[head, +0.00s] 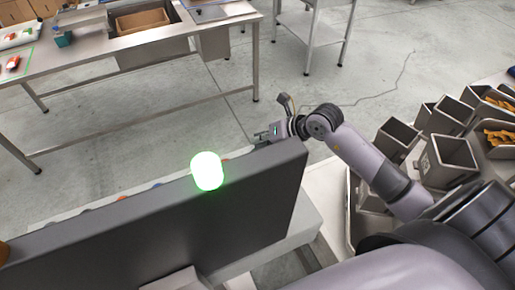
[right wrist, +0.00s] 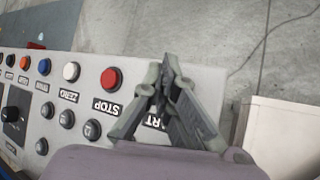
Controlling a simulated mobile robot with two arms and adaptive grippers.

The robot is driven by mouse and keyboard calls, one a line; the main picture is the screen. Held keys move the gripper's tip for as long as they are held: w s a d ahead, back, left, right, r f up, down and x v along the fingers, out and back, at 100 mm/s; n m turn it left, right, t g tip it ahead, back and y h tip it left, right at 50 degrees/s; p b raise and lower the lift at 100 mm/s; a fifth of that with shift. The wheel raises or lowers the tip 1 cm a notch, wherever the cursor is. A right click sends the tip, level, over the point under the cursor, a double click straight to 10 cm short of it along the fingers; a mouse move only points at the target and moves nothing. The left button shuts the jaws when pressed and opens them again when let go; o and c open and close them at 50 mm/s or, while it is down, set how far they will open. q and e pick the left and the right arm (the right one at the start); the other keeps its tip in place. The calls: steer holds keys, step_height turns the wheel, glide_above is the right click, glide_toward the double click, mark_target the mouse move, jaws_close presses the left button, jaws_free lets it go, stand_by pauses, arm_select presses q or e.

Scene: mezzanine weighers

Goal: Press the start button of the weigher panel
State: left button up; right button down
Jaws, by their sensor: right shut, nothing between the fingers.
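The weigher panel (head: 150,235) shows from behind in the head view as a dark grey box. Its light grey face (right wrist: 135,75) shows in the right wrist view, with a red button (right wrist: 111,79) beside the STOP label. Another label, reading "ART" where visible, is partly covered by my right gripper (right wrist: 167,68). The start button itself is not visible, apparently behind the fingers. I cannot tell whether the fingertips touch it. My right gripper is shut and empty; in the head view it (head: 262,136) is just beyond the panel's right end. My left gripper is not in view.
A glowing green lamp (head: 207,171) stands on the panel's top. White (right wrist: 71,71), blue (right wrist: 44,67) and orange (right wrist: 24,62) buttons line the face, with a black knob (right wrist: 14,114). Grey bins (head: 447,157) stand at right. A steel table (head: 90,65) stands behind, across open floor.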

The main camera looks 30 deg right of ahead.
steer(key=shift+r, duration=0.15)
step_height(320, 180, up, 5)
steer(key=p, duration=0.4)
steer(key=shift+f, duration=0.2)
stand_by(0.8)
